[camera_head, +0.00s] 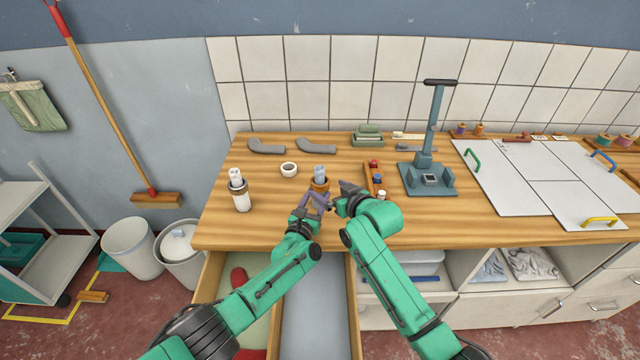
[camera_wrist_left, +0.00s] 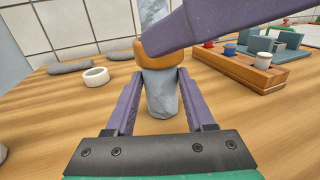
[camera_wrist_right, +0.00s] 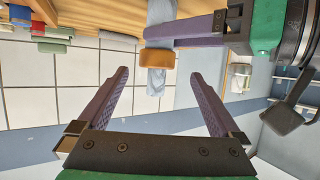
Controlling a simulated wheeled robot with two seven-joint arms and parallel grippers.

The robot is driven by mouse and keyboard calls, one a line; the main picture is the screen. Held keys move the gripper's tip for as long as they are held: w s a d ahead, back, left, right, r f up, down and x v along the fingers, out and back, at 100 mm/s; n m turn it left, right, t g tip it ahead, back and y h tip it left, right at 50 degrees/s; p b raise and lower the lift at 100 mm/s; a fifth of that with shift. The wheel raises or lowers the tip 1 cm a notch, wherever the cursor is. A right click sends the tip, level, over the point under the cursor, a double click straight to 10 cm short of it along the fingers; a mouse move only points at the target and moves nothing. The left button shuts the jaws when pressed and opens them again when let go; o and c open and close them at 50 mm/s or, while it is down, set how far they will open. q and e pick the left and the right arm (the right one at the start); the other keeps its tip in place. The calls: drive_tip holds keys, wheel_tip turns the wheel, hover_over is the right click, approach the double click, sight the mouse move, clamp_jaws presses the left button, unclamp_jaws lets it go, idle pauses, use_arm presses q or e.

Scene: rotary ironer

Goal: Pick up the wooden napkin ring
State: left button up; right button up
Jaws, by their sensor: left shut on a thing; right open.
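The wooden napkin ring (camera_head: 320,185) is an orange-brown band around an upright grey-blue rolled napkin (camera_head: 320,172) near the table's front. In the left wrist view the ring (camera_wrist_left: 150,57) sits above my left fingers, which are shut on the napkin (camera_wrist_left: 162,97) below it. My left gripper (camera_head: 319,201) comes in from the front. My right gripper (camera_head: 335,196) is open; one purple finger crosses in front of the ring in the left wrist view. In the right wrist view the ring (camera_wrist_right: 158,58) shows ahead, between my right fingertips (camera_wrist_right: 158,76). I cannot tell whether the napkin touches the table.
A white ring (camera_head: 289,169) and a white banded roll (camera_head: 239,192) stand to the left. A wooden block with coloured pieces (camera_head: 370,180) and a blue-grey press (camera_head: 428,178) are to the right. Two grey curved pieces (camera_head: 316,146) lie behind. An open drawer (camera_head: 315,305) is below.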

sight(322, 183)
use_arm(q)
drive_tip(key=shift+a, duration=0.1)
use_arm(e)
drive_tip(key=x, duration=0.6)
drive_tip(key=shift+w+d+r, duration=0.1)
drive_tip(key=shift+r, duration=0.1)
drive_tip(key=c, duration=1.4)
use_arm(q)
drive_tip(key=o, duration=1)
use_arm(e)
wheel_tip(322, 183, up, 10)
